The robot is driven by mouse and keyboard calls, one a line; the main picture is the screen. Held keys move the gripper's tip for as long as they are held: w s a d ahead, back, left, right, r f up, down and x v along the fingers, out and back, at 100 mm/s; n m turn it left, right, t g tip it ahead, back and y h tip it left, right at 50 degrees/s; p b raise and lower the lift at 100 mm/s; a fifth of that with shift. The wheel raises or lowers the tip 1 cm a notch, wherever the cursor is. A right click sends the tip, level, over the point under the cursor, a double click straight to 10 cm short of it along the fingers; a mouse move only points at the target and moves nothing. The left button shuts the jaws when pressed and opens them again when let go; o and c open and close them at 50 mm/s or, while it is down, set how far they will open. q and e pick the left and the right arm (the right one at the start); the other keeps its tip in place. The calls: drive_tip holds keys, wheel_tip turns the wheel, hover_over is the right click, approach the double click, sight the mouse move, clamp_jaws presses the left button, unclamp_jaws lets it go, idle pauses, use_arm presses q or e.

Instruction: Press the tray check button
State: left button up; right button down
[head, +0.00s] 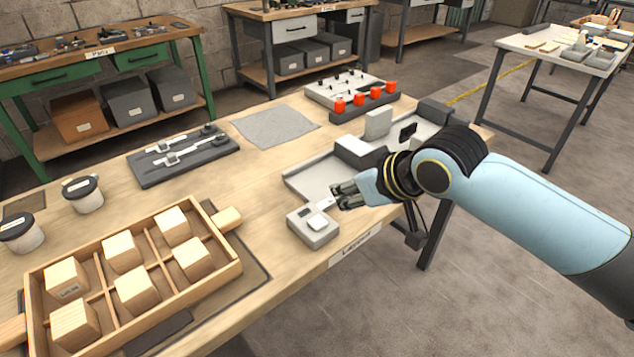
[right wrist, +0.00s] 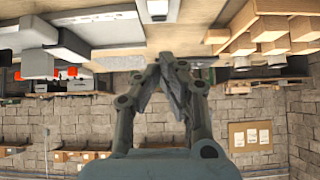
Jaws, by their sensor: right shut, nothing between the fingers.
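A small grey box (head: 311,228) stands at the front edge of the wooden workbench, with a pale square button (head: 318,222) on its sloped top. The wooden tray (head: 236,265) lies to its left and holds several wooden blocks in its compartments. My right gripper (head: 340,195) is shut and empty, just behind and to the right of the box and apart from the button. In the right wrist view the closed fingers (right wrist: 166,68) meet at the centre, and a grey box (right wrist: 157,10) shows at the top edge. My left gripper is not in view.
A grey tray-like fixture (head: 318,176) lies behind my right gripper. A dark tool board (head: 185,158), two lidded jars (head: 84,196) and a rack of red parts (head: 360,100) stand farther off. Bare bench top lies left of the box.

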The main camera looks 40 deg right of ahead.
drive_tip(key=r, duration=0.1)
hover_over(321, 221)
wheel_tip(321, 221, down, 6)
drive_tip(key=shift+s+f, duration=0.1)
drive_tip(key=shift+f, duration=0.1)
wheel_tip(321, 221, down, 3)
drive_tip(key=shift+r, duration=0.15)
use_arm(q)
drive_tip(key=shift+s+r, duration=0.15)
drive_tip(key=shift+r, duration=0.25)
use_arm(e)
drive_tip(key=shift+f, duration=0.85)
